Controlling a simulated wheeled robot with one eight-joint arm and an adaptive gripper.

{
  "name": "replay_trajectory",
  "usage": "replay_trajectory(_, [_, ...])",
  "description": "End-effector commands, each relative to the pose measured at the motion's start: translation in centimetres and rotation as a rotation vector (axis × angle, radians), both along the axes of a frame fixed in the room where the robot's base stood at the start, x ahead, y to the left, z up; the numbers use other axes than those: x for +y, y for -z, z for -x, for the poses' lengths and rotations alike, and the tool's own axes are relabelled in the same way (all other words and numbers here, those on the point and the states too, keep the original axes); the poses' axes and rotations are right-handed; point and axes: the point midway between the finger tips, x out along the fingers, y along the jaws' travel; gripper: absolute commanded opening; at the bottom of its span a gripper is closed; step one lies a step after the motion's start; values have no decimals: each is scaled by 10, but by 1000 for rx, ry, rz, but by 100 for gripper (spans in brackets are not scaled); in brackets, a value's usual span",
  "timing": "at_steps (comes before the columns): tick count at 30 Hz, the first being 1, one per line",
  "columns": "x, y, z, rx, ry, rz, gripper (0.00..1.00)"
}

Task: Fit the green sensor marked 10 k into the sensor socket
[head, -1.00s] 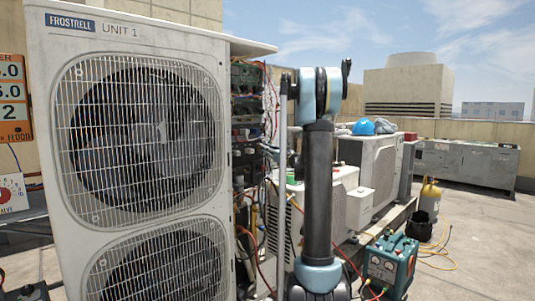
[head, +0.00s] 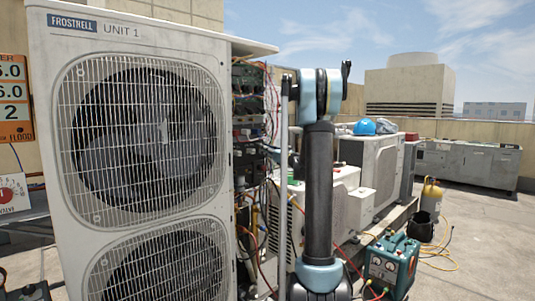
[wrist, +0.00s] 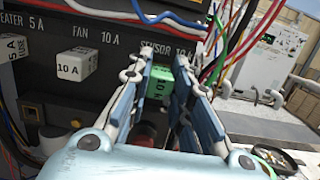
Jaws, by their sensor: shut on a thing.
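In the wrist view my gripper (wrist: 163,95) is shut on the green sensor (wrist: 159,84), whose upside-down or turned marking includes a 10. The sensor is held between the two fingers, close in front of the dark panel (wrist: 105,70) under the printed label SENSOR 10 k (wrist: 165,51). The sensor socket is hidden behind the fingers and the sensor. I cannot tell whether the sensor touches the panel or sits in the socket. In the head view the gripper is hidden behind the white condenser marked UNIT 1 (head: 150,60).
A white 10 A block (wrist: 76,66) sits under FAN, left of my gripper; a 5 A block (wrist: 13,47) is farther left. Loose coloured wires (wrist: 232,35) hang right of the panel and cross above it. A round dark dish (wrist: 278,158) lies lower right.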

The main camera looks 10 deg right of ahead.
Motion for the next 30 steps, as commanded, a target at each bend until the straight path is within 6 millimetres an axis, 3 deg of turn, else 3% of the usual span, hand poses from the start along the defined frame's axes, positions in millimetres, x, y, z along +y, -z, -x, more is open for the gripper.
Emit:
replay_trajectory(13, [2, 0, -4, 0, 0, 0, 0])
replay_trajectory(14, [3, 0, -4, 0, 0, 0, 26])
replay_trajectory(16, [3, 0, -4, 0, 0, 0, 42])
replay_trajectory(30, [-2, 1, 3, 0, 0, 0, 43])
